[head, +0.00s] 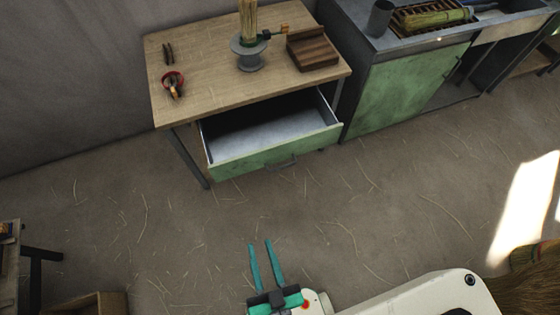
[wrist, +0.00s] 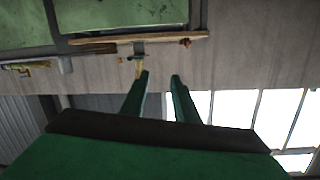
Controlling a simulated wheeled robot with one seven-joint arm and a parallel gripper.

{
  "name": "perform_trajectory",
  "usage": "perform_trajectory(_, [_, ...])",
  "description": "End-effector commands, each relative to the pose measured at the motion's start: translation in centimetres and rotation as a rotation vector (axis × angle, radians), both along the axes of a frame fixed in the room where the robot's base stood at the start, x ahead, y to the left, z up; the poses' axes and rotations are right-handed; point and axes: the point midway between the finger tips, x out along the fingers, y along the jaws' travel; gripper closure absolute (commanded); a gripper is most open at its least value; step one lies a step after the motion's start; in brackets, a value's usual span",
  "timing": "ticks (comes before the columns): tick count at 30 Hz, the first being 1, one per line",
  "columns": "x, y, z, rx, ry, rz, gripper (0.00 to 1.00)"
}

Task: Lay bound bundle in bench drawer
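The bench drawer (head: 278,148) has a green front and is pulled open below the wooden bench top. Its pale metal floor looks bare, with the back part in shadow. A straw-coloured bundle (head: 248,18) stands upright in a grey spool-like holder (head: 248,54) on the bench; its top is cut off by the frame edge. Whether it is bound cannot be seen. My gripper (head: 260,244) has teal fingers, apart with nothing between them, over the floor in front of the drawer. In the wrist view its fingers (wrist: 160,77) are also apart, and the bench appears upside down.
The wooden bench top (head: 205,55) also carries a brown stepped block (head: 312,50), a red ring-shaped item (head: 172,84) and a small dark tool (head: 168,53). A green cabinet (head: 405,90) with a sink-like top stands to the right. The straw-strewn floor (head: 180,225) before the drawer is open.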

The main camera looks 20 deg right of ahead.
Motion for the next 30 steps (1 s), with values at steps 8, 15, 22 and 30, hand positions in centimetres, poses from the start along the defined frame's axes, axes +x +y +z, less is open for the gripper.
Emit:
perform_trajectory(8, [7.0,-2.3,-5.8,0.395,-0.2,-0.176,0.73])
perform_trajectory(15, [13.5,-5.2,-11.3,0.705,-0.337,-0.36,0.73])
perform_trajectory(22, [19.9,-7.7,-17.0,0.963,-0.428,-0.565,0.73])
perform_trajectory(30, [24.6,-9.3,-21.7,1.135,-0.476,-0.759,0.73])
